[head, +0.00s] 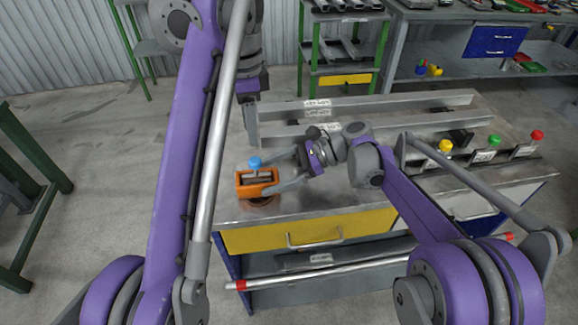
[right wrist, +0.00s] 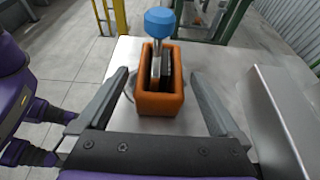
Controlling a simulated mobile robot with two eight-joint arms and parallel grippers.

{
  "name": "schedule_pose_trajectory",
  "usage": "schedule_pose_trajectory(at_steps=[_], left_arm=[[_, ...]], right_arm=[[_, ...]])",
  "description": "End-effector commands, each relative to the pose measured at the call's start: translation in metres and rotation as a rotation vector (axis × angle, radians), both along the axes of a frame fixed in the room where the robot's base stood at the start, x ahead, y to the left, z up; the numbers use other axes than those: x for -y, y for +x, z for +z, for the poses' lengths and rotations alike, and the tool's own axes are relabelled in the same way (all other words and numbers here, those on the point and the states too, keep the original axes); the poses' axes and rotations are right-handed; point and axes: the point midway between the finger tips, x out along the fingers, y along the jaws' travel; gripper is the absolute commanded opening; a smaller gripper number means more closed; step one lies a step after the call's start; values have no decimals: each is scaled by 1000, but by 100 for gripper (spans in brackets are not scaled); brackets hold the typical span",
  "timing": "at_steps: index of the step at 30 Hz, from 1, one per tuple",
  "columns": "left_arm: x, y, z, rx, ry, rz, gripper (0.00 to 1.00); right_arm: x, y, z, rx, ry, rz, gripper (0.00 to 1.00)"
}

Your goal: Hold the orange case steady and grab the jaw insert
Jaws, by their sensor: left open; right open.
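The orange case (head: 243,188) stands near the left end of the table; it also shows in the right wrist view (right wrist: 160,104). The jaw insert, with a blue knob (head: 255,162) on top, is upright in the case's slot; its metal part (right wrist: 156,66) is partly hidden by the case. My right gripper (head: 269,175) is open, with its fingers on either side of the case. In the right wrist view, gaps show between the case and both fingers. My left gripper (head: 249,108) is open and empty, pointing down behind and above the case; its fingers are hard to make out.
Grey rails (head: 370,115) run along the back of the table (head: 310,203). Yellow (head: 445,146), green (head: 494,141) and red (head: 537,135) knobs stand in holders at the right. The case is close to the table's left edge. A workbench stands behind.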

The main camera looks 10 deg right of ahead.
Motion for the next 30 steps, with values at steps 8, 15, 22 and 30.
schedule_pose_trajectory(at_steps=[8,15,22,30], left_arm=[[0,0,0,0,0,0,50],[0,0,0,0,0,0,50],[0,0,0,0,0,0,50],[0,0,0,0,0,0,50]], right_arm=[[-31,0,-13,0,0,0,100],[-36,0,-15,-1,0,0,100],[-35,0,-15,-1,0,-1,82],[-35,0,-15,-1,0,-1,33]])
